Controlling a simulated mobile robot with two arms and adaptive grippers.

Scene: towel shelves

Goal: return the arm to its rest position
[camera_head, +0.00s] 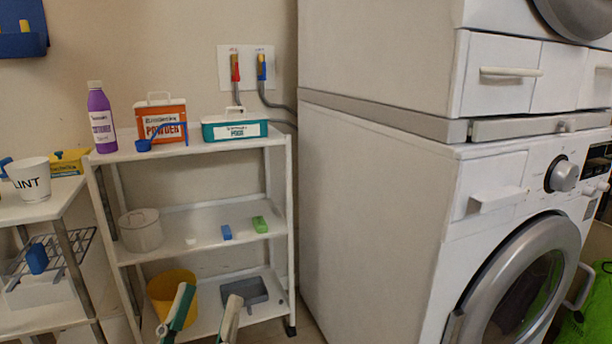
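My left gripper (210,292) shows at the bottom of the head view, in front of the lower part of the white shelf cart (203,149). Its two green and pale fingers point upward and stand apart, with nothing seen between them. The rest of the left arm is below the picture edge. My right gripper is not in view.
The yellow bucket (165,287) and a grey tray (250,291) are on the cart's bottom shelf, behind the fingers. The stacked washer (375,220) stands at right. A side table with a LINT bucket (30,182) is at left.

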